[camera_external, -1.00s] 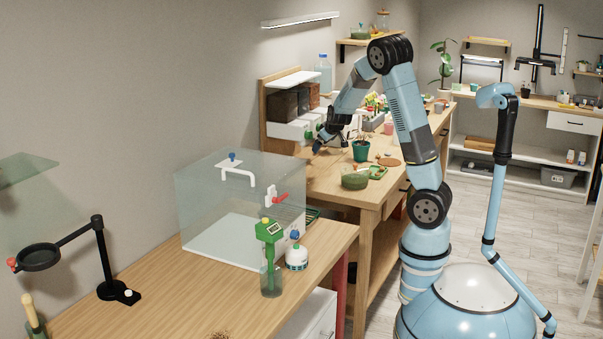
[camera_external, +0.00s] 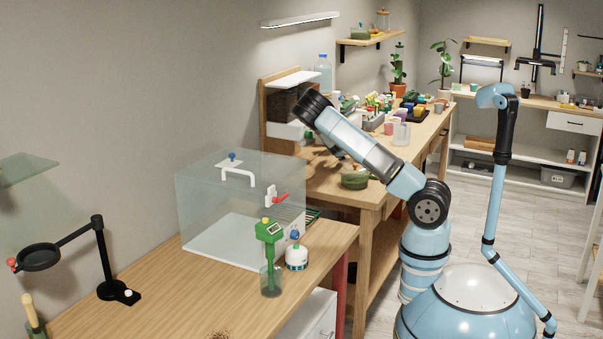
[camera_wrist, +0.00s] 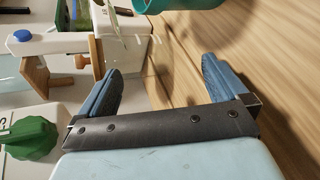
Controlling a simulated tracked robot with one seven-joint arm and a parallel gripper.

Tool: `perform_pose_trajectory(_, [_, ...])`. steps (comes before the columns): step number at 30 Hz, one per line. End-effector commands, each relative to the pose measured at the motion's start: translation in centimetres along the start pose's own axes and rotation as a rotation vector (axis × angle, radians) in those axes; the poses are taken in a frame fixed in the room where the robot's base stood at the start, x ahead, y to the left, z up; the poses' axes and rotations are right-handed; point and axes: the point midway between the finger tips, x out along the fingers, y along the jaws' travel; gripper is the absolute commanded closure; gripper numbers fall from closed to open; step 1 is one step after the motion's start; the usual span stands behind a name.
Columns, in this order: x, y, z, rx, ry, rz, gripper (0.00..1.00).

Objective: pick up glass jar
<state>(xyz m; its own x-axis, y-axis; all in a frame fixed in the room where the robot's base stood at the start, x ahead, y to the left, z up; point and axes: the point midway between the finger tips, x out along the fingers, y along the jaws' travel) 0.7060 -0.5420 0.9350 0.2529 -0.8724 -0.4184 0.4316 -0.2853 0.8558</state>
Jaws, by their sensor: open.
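My gripper (camera_wrist: 160,82) is open and empty in the wrist view, its two blue fingers spread above a wooden bench surface. In the external view it is hidden behind my bent arm. A clear glass-like vessel (camera_external: 401,134) stands on the back bench, right of my arm; I cannot tell if it is the glass jar. Another small jar (camera_external: 383,21) stands on the upper wall shelf. No glass jar is clear in the wrist view.
A green knob (camera_wrist: 30,138) on a white unit is at left. A clear box (camera_external: 240,205) stands on the front table. Several pots and small items crowd the back bench.

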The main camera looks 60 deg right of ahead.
Motion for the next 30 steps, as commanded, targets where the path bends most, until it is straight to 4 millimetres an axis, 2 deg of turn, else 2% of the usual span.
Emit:
perform_pose_trajectory(6, [2.0, 0.3, -0.5, -0.268, -0.039, 0.065, 0.0])
perform_pose_trajectory(18, [4.7, 1.2, -1.9, -0.801, -0.128, 0.22, 0.0])
perform_pose_trajectory(24, [5.4, 1.7, -1.9, -1.062, -0.202, 0.329, 0.0])
perform_pose_trajectory(30, [5.5, 2.1, -1.8, -1.202, -0.26, 0.397, 0.0])
